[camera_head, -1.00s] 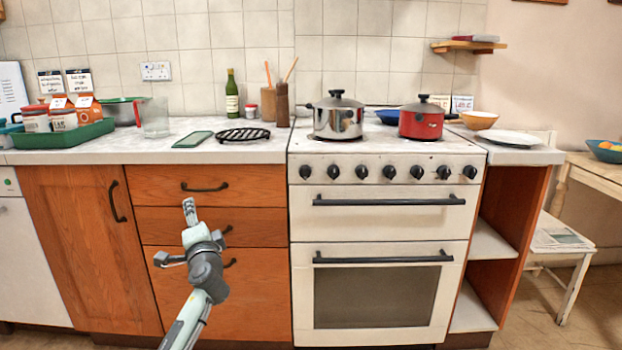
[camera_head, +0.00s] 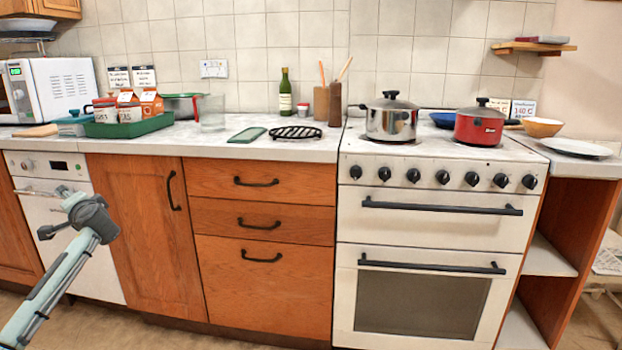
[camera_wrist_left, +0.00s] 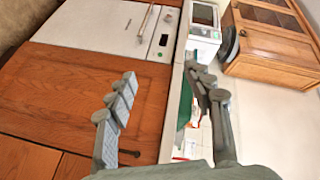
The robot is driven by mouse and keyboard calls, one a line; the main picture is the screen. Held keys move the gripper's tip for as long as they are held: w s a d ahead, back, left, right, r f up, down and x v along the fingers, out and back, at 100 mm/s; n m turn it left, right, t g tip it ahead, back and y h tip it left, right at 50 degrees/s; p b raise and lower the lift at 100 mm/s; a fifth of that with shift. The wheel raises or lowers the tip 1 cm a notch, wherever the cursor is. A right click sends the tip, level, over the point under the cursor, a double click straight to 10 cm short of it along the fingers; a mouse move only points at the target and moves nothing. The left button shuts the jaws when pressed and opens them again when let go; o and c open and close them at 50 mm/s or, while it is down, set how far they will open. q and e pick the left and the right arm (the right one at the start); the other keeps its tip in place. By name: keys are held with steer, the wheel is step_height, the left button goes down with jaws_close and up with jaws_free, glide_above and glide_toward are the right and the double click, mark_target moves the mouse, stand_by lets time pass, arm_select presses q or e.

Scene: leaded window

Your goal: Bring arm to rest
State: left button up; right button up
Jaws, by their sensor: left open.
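My left arm comes in from the lower left in the head view. Its grey-green gripper (camera_head: 68,197) is in the air in front of the white dishwasher (camera_head: 85,260), below the counter. In the left wrist view the two fingers of the left gripper (camera_wrist_left: 162,82) stand wide apart with nothing between them. The gripper is open and empty. My right gripper is in neither view.
The orange cupboard door (camera_head: 145,240) and drawers (camera_head: 262,290) are shut. A white cooker (camera_head: 430,230) bears a steel pot (camera_head: 391,120) and a red pot (camera_head: 478,127). A green tray (camera_head: 130,128) and microwave (camera_head: 68,90) stand on the counter (camera_head: 340,150). The floor in front is clear.

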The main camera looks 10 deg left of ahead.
arm_select(q)
steer(key=s+d+f+g+h, duration=0.2)
steer(key=s+d+f+h, duration=0.25)
steer(key=d+f, duration=0.75)
steer(key=s+d+f+g+h, duration=0.1)
steer(key=s+d+f+h, duration=0.4)
steer(key=d+f, duration=0.75)
steer(key=s+d+f+h, duration=0.1)
steer(key=s+d+f, duration=0.4)
steer(key=s, duration=0.3)
steer(key=s+d+f+g+h+p, duration=0.1)
steer(key=s+d+f, duration=0.4)
steer(key=s, duration=0.4)
steer(key=s+d+f+g+h, duration=0.1)
steer(key=s+d+f, duration=0.4)
steer(key=s, duration=0.3)
steer(key=shift+s+d+f+p, duration=0.35)
steer(key=shift+d+f+p, duration=0.05)
steer(key=shift+d, duration=0.2)
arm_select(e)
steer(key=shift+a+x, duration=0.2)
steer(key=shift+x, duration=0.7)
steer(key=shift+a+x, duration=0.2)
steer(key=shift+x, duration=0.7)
arm_select(q)
steer(key=shift+h, duration=0.25)
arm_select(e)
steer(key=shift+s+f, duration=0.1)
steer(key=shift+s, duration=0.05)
